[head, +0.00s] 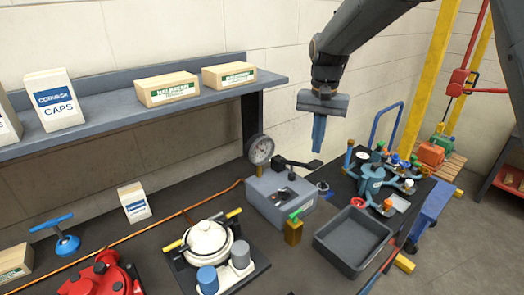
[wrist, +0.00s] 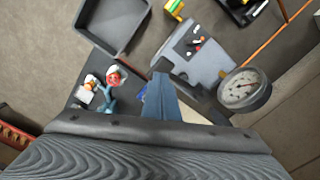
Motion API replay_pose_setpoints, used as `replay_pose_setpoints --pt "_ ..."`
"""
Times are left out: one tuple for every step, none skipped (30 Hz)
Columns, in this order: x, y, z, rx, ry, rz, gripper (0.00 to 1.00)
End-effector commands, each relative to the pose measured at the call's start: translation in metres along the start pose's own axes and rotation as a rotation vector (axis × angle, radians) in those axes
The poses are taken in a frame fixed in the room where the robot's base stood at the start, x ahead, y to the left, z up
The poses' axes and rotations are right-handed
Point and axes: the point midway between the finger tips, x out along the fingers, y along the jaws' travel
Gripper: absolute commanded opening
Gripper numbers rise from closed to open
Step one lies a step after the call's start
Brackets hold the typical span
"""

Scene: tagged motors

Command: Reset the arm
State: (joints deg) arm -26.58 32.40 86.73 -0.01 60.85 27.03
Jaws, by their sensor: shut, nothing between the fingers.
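My gripper (head: 319,133) hangs from my dark arm at the upper right of the head view, with its blue-grey fingers pointing down. The fingers are together and hold nothing. In the wrist view the shut fingers (wrist: 160,92) show in the middle, above the bench. In the head view they appear above and behind the grey box with the gauge, apart from everything on the bench.
A grey box (head: 268,203) with a round gauge (head: 260,149) stands below. An empty grey tray (head: 338,262) and a teal motor-like part (head: 372,180) lie to its right. A shelf (head: 110,112) with cartons runs along the left wall. A yellow post (head: 428,75) stands at right.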

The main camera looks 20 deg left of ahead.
Motion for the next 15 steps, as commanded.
replay_pose_setpoints --pt "0.001 0.000 0.000 0.000 0.000 0.000 0.00" --pt "0.001 0.000 0.000 0.000 0.000 0.000 0.00" --pt "0.001 0.000 0.000 0.000 0.000 0.000 0.00" --pt "0.001 0.000 0.000 0.000 0.000 0.000 0.00" --pt "0.001 0.000 0.000 0.000 0.000 0.000 0.00" --pt "0.001 0.000 0.000 0.000 0.000 0.000 0.00" --pt "0.001 0.000 0.000 0.000 0.000 0.000 0.00" --pt "0.001 0.000 0.000 0.000 0.000 0.000 0.00" --pt "0.001 0.001 0.000 0.000 0.000 0.000 0.00" --pt "0.001 0.002 0.000 0.001 0.000 0.000 0.00" --pt "0.003 0.004 0.001 0.001 0.000 0.000 0.00" --pt "0.005 0.010 0.001 0.001 0.001 0.000 0.00" --pt "0.008 0.016 0.002 0.002 0.003 -0.002 0.00" --pt "0.013 0.025 0.003 0.004 0.005 -0.003 0.00" --pt "0.020 0.040 0.006 0.005 0.008 -0.004 0.00"
